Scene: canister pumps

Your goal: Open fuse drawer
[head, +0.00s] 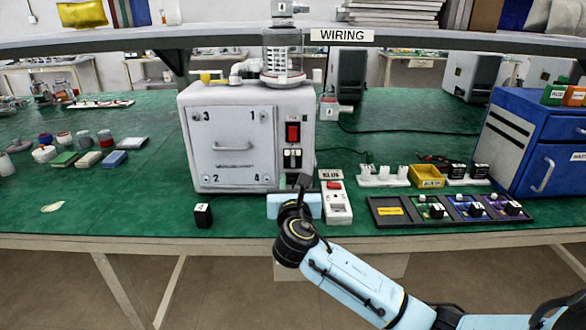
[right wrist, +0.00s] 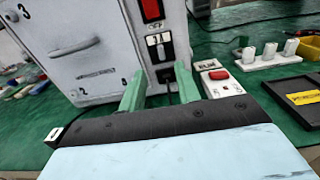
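The white pump unit (head: 232,140) stands on the green mat, its front panel marked 1 to 4. On the right of its front sit a red switch (head: 293,132) and a black-and-white inlet block (head: 292,158). In the right wrist view this block (right wrist: 159,46) has white parts above a dark lower part (right wrist: 166,76); I cannot tell the fuse drawer's outline. My right gripper (right wrist: 160,90) is open, its two green fingers apart just in front of and below the block. Nothing shows between them but the block's lower area. My left gripper is out of view.
A white box with a red button (head: 336,203) stands close right of my right gripper. A black tray (head: 450,211), a yellow bin (head: 427,177) and a blue cabinet (head: 535,140) are further right. A small black block (head: 203,215) sits left. A shelf (head: 220,38) runs overhead.

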